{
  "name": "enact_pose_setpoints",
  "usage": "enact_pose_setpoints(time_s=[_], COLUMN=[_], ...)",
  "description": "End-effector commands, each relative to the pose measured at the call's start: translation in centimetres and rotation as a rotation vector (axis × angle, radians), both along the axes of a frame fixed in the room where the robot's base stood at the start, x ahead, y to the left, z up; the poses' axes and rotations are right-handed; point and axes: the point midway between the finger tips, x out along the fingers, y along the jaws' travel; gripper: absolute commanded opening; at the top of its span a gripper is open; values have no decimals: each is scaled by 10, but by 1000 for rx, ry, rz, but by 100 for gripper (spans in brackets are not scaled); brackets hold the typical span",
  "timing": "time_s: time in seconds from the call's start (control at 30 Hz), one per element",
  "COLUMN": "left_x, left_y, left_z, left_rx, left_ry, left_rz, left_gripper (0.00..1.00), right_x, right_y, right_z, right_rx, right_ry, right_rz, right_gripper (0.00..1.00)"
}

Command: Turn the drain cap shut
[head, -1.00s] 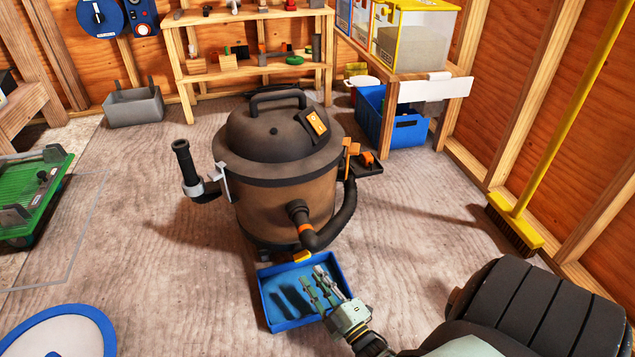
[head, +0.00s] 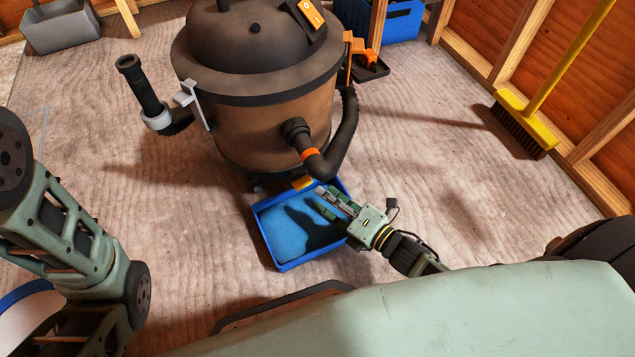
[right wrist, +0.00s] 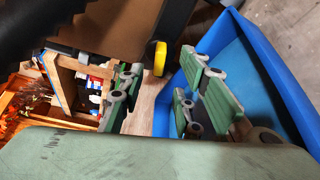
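The drain cap (head: 302,184) is a small yellow piece low on the front of the brown shop vacuum (head: 262,118), just above the far edge of a blue tray (head: 291,264). In the right wrist view the yellow cap (right wrist: 160,58) shows edge-on beyond the fingers. My right gripper (head: 328,203) is over the tray, just right of and nearer than the cap. Its green fingers stand apart with an empty gap between them in the right wrist view (right wrist: 160,105); they do not appear to touch the cap. My left arm shows at the left, but its gripper is out of view.
A black hose (head: 340,140) curves down the vacuum's right side, close above my right gripper. A dark upright tube (head: 138,84) stands at its left. A yellow broom (head: 525,115) leans at the right wall. The floor around the tray is mostly clear.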

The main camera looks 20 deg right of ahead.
Motion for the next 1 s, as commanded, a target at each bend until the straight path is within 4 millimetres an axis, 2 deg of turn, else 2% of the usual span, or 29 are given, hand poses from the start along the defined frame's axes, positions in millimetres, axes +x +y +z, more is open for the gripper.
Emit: enact_pose_setpoints(time_s=[0.1, 0.33, 0.47, 0.73, 1.0], left_x=[0, 0, 0, 0, 0], left_y=[0, 0, 0, 0, 0], left_z=[-16, -32, -35, -34, -34], left_rx=[0, 0, 0, 0, 0], left_ry=[0, -1, -1, 0, 0], left_rz=[0, 0, 0, -1, -1], left_gripper=[31, 31, 31, 31, 31], right_x=[20, 47, 54, 55, 55], right_y=[9, 23, 27, 28, 28], right_z=[-6, -9, -8, -7, -7], right_rx=[1, 3, 3, 4, 4], right_ry=[-5, -2, 0, 1, 1], right_rz=[2, 0, -1, -1, -1], right_gripper=[31, 31, 31, 31, 8])
